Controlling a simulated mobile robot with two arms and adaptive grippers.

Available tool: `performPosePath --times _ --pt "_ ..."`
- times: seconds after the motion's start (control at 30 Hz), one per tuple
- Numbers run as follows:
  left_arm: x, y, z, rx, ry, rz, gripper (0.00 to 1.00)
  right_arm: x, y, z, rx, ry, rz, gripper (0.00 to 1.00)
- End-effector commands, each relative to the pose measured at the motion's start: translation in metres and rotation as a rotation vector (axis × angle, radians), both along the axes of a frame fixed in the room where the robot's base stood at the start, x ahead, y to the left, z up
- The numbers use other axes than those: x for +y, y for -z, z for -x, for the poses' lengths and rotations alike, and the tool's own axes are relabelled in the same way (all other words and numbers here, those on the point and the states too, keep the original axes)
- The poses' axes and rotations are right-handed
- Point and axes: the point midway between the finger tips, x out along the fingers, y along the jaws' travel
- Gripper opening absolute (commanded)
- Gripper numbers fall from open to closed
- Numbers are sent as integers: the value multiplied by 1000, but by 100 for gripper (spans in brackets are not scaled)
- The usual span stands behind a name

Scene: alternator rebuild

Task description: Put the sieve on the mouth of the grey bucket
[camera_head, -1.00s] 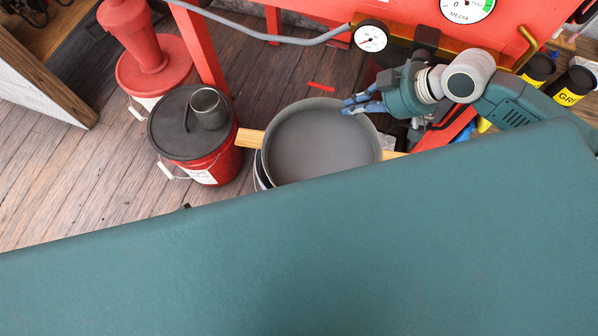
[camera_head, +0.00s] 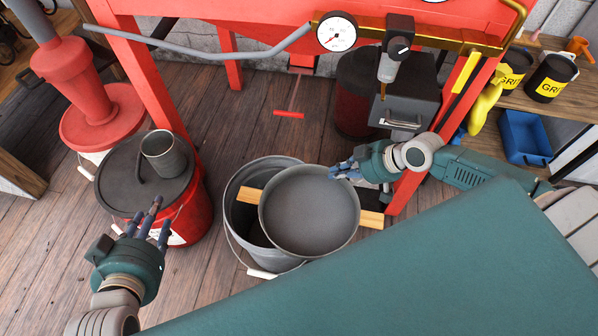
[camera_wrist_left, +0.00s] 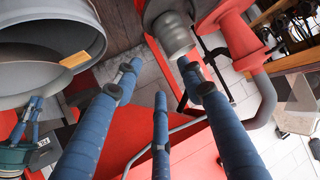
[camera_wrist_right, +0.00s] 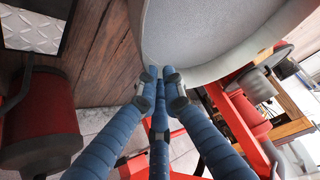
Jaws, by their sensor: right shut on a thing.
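The sieve (camera_head: 308,212) is a round grey pan with wooden bars sticking out on two sides. My right gripper (camera_head: 345,171) is shut on its rim at the upper right; the rim also shows above the fingers in the right wrist view (camera_wrist_right: 215,35). The grey bucket (camera_head: 240,218) stands on the floor, its wire handle hanging in front. The sieve overlaps the right part of its mouth, off centre to the right; the mouth's left part shows open. I cannot tell whether they touch. My left gripper (camera_head: 145,226) is open and empty, left of the bucket, near the red bucket.
The red bucket (camera_head: 190,215) has a black lid with a metal cup (camera_head: 163,155) on it. A red cabinet on legs (camera_head: 230,60) stands behind. A dark red canister (camera_head: 358,100) is behind the sieve. A green surface (camera_head: 400,270) fills the lower right.

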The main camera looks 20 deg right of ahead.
Motion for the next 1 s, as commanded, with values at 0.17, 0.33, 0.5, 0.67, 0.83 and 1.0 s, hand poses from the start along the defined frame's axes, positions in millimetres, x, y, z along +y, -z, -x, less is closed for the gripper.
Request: performPosePath --times 0.17,0.33,0.5,0.67,0.83,1.0 --pt "-12 -36 -25 -190 13 45 40 30 0 -37 -7 0 -5 0" --pt "-21 -76 -40 -364 24 88 40 53 -1 -65 -5 1 -5 0" --pt "-25 -104 -44 -480 32 117 40 66 0 -80 -1 1 -3 0" --pt "-27 -115 -45 -524 35 128 40 68 1 -84 2 1 0 0" --pt "-31 -142 -46 -648 41 160 40 68 14 -83 1 1 0 0" --pt "-34 -180 -39 -815 50 205 40 69 27 -83 1 2 -1 0"
